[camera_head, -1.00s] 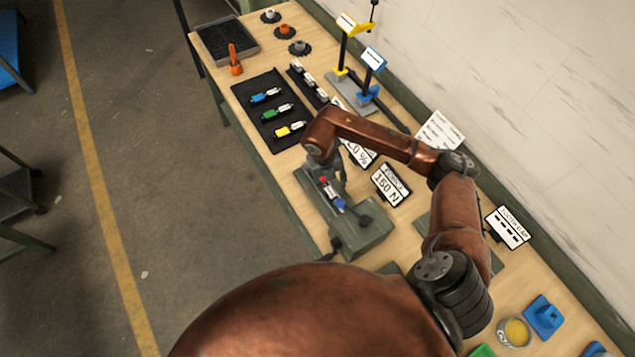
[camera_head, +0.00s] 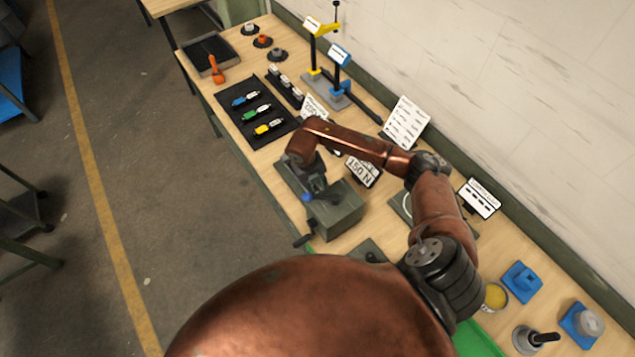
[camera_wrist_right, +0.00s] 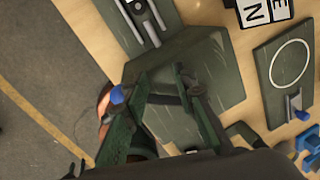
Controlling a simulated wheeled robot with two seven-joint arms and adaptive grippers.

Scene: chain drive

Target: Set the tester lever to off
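The tester is a grey-green block (camera_head: 340,214) on a long base near the bench's front edge; the right wrist view shows its top (camera_wrist_right: 190,128) beneath my fingers. A dark handle (camera_head: 303,240) sticks out at its front side. My right gripper (camera_head: 316,187) is low over the block's left end and hides part of it. In the right wrist view the fingers (camera_wrist_right: 160,78) look spread apart, with a dark bar and round part (camera_wrist_right: 194,90) near the right finger. I cannot tell whether they touch. A blue knob (camera_wrist_right: 117,95) is beside the left finger. My left gripper is not in view.
A "150 N" sign (camera_head: 362,171) stands behind the tester. A black mat (camera_head: 257,112) with coloured parts lies farther left. A flat plate with a white ring (camera_wrist_right: 290,63) is to the right. Blue fixtures (camera_head: 521,282) are at the near right.

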